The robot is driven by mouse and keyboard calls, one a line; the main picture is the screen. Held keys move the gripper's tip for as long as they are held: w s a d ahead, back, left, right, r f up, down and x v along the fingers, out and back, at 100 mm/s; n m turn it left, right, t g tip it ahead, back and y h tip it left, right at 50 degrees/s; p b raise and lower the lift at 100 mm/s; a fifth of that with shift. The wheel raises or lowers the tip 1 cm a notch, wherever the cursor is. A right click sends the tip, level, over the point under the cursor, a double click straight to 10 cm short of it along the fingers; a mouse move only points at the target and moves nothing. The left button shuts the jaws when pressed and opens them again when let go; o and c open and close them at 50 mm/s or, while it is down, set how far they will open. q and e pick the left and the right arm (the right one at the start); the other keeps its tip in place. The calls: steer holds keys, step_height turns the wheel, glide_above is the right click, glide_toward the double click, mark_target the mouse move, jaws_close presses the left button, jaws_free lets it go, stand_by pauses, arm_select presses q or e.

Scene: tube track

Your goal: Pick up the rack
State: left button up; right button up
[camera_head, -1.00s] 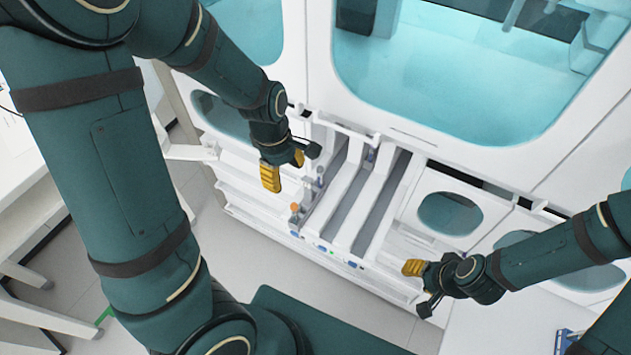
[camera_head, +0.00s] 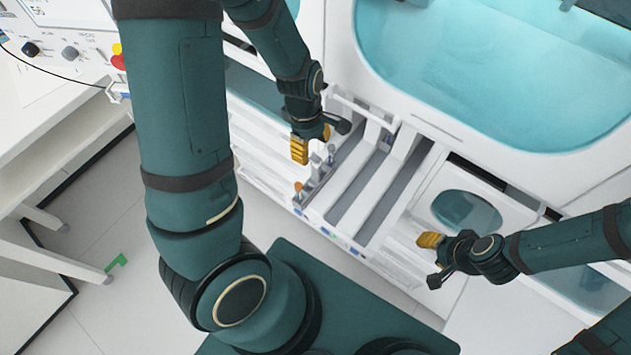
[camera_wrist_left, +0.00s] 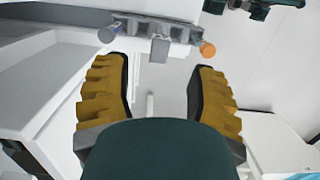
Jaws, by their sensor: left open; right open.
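The rack (camera_head: 312,188) is a narrow grey strip along the left side of the open drawer bay in the head view. It holds several tubes, one with an orange cap near its front end. In the left wrist view the rack (camera_wrist_left: 175,30) lies across the top, with an orange-capped tube at right and a blue-grey-capped one at left. My left gripper (camera_head: 312,143) is open just above and beside the rack; the wrist view shows its yellow fingers (camera_wrist_left: 160,80) spread with nothing gripped. My right gripper (camera_head: 432,262) is open and empty, right of the bay.
White lanes (camera_head: 375,185) with grey channels run beside the rack in the machine's bay. A large teal window (camera_head: 490,70) is above. A white bench (camera_head: 45,130) stands at left. Pale tiled floor (camera_head: 150,310) lies in front.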

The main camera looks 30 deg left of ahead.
mark_target(315, 158)
arm_select(q)
steer(key=f, duration=0.2)
steer(key=d+f, duration=0.1)
steer(key=f, duration=0.2)
steer(key=shift+f+b, duration=0.1)
steer(key=shift+b, duration=0.3)
jaws_close()
